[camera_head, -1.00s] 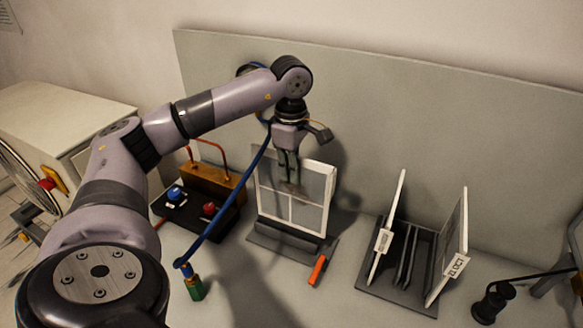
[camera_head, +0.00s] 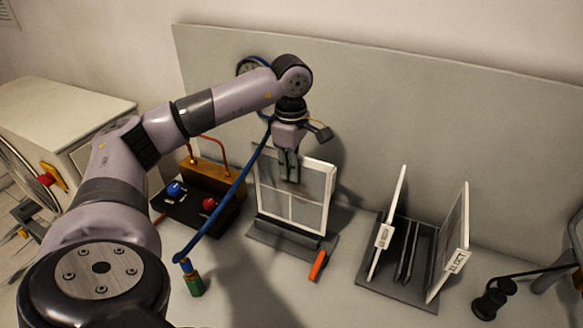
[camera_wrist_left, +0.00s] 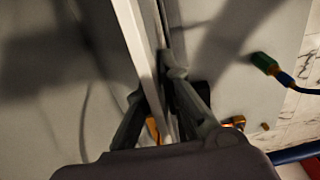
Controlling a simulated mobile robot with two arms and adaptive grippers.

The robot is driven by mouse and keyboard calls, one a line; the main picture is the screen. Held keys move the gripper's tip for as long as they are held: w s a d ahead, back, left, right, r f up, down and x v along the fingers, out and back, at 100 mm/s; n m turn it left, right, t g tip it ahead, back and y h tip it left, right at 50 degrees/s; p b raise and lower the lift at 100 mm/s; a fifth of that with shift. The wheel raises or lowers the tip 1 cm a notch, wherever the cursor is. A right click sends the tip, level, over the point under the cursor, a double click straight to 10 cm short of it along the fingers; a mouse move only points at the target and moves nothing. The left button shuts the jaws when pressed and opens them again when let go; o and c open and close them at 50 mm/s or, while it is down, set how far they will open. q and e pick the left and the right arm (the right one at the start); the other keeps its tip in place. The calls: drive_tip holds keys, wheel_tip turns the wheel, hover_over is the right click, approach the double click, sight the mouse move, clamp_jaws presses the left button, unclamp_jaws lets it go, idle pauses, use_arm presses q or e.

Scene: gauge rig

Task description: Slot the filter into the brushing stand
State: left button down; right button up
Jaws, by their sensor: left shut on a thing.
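The filter (camera_head: 308,213) is a white-framed panel with a grey mesh and thin cross bars. It stands nearly upright at the brushing stand (camera_head: 268,241), a low dark grey base. Its lower edge is at the stand's front lip; I cannot tell whether it is fully seated. My left gripper (camera_head: 289,176) points down and is shut on the filter's top edge. In the left wrist view the fingers (camera_wrist_left: 160,88) close around the frame's edge (camera_wrist_left: 137,42). My right gripper is not in view.
A rack (camera_head: 398,290) with labelled panels stands to the right. An orange-handled brush (camera_head: 318,264) lies at the stand's right front. A black box (camera_head: 196,212) with blue and red knobs is to the left. A blue hose ends in a green fitting (camera_head: 195,285).

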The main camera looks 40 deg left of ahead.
use_arm(q)
drive_tip(key=shift+f+b, duration=1.35)
drive_tip(key=shift+f, duration=0.55)
idle(0.3)
drive_tip(key=c, duration=1.7)
unclamp_jaws()
wheel_tip(320, 180, up, 12)
drive_tip(key=shift+s, duration=0.1)
drive_tip(key=shift+f, duration=0.1)
